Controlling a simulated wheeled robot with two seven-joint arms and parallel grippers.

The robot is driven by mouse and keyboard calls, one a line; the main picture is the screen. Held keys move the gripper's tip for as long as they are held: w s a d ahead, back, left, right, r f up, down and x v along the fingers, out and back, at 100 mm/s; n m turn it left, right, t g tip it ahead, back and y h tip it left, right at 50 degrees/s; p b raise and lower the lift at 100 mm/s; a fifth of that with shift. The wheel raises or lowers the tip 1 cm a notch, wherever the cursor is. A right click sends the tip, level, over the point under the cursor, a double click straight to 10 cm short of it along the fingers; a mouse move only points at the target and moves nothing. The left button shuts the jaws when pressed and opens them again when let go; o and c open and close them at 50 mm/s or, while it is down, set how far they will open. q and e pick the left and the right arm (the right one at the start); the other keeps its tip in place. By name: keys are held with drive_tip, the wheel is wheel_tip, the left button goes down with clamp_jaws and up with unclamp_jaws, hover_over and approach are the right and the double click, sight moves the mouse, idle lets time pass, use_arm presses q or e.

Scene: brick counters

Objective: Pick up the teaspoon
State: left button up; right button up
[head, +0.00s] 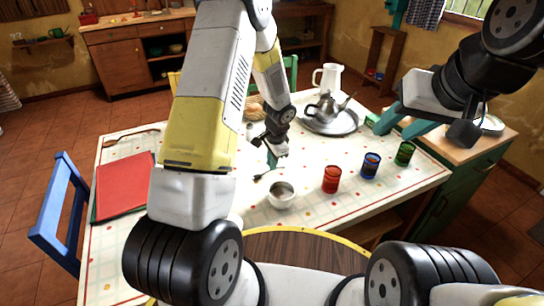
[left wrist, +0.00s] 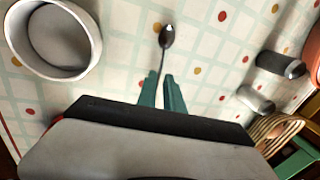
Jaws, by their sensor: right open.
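The teaspoon (head: 260,176) is dark metal and lies at the middle of the dotted tablecloth, just behind the white cup. In the left wrist view the teaspoon's bowl (left wrist: 167,37) points away from my left gripper, and its thin handle runs back between the green fingers. My left gripper (head: 272,161) points down at the handle. Its fingertips (left wrist: 160,77) are close together with the handle between them, and they look shut on it. The handle's end is hidden. I cannot tell whether the spoon touches the cloth.
The white cup (head: 282,196) stands close to the spoon, with red (head: 331,180), blue (head: 370,166) and green (head: 404,153) glasses to its right. A teapot (head: 323,109) on a tray and a white pitcher (head: 328,78) stand behind. A red folder (head: 124,186) lies at left.

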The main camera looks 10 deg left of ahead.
use_arm(q)
drive_tip(key=f, duration=0.3)
drive_tip(key=shift+w+a+f, duration=0.1)
drive_tip(key=shift+w+a, duration=0.1)
clamp_jaws()
wheel_tip(320, 180, up, 10)
idle(0.4)
idle(0.7)
